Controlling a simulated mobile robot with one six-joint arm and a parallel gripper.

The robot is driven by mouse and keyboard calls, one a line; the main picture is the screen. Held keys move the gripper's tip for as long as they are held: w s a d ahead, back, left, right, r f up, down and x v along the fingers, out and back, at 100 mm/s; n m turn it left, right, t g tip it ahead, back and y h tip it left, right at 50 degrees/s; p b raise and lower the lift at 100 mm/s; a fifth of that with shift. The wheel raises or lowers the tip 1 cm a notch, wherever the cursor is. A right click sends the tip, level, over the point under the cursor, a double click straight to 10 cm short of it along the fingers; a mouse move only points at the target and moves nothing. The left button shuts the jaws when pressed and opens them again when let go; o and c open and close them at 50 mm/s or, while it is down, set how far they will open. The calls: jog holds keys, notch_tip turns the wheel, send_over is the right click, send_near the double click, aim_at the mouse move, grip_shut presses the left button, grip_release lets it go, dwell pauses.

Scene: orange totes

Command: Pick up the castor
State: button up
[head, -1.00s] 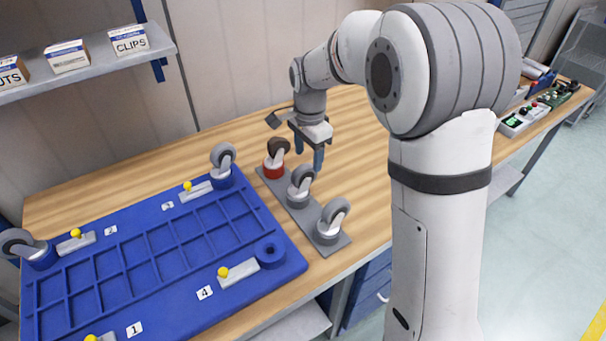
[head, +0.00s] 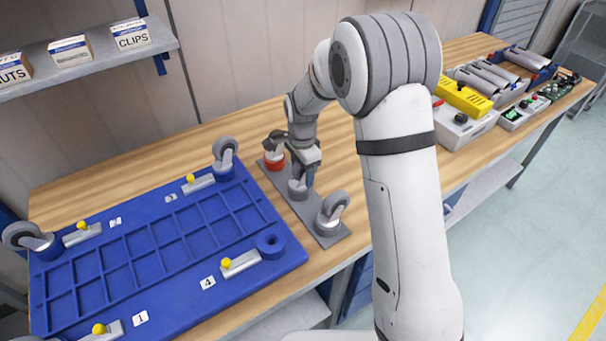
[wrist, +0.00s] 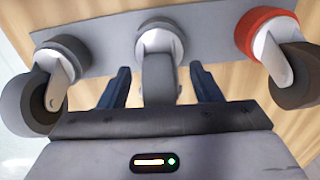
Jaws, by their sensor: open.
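Three castors stand in a row on a grey strip (head: 268,179) on the wooden bench. The middle castor (wrist: 158,75) has a grey wheel and light fork; in the head view my gripper mostly hides it. My gripper (wrist: 158,85) is open, with one blue finger on each side of the middle castor's wheel. A gap shows between the wheel and each finger. Another grey castor (head: 331,212) stands at the near end of the strip. A castor with a red base (head: 273,157) and dark wheel stands at the far end, also in the wrist view (wrist: 285,60).
A blue tray (head: 160,290) with compartments, yellow-knobbed clamps and castors at two corners lies left of the strip. Its near right corner holds an empty round socket (head: 269,243). A yellow device (head: 462,97) and other equipment stand on the bench at right.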

grip_shut()
dwell(0.5)
jog(key=shift+r, duration=0.15)
notch_tip(320, 180, up, 10)
jog(key=shift+f+b, duration=0.1)
jog(key=shift+b, duration=0.7)
